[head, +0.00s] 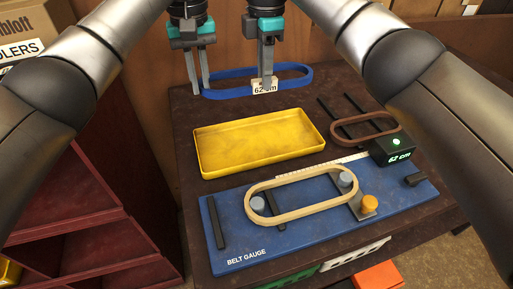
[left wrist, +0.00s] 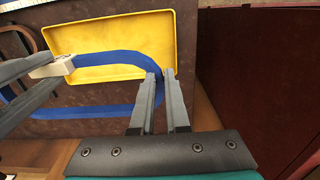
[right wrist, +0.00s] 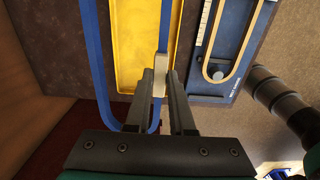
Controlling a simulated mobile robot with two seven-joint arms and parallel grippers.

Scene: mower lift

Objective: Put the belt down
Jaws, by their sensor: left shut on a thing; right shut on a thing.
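A blue belt loop (head: 228,94) with a white tag (head: 264,87) reading "62 cm" hangs in the air over the back of the table. My left gripper (head: 198,88) is shut on the belt's left end; this grip shows in the left wrist view (left wrist: 162,78). My right gripper (head: 268,84) is shut on the belt at the tag; in the right wrist view its fingers meet the pale tag (right wrist: 161,75). The empty yellow tray (head: 260,140) lies on the table in front of the belt.
A tan belt (head: 300,204) lies around the pegs of the blue belt gauge (head: 235,225). The gauge display (head: 396,152) reads "62 cm" with a green light. A brown belt (head: 350,138) lies by dark bars at right. A red shelf (head: 85,215) stands left.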

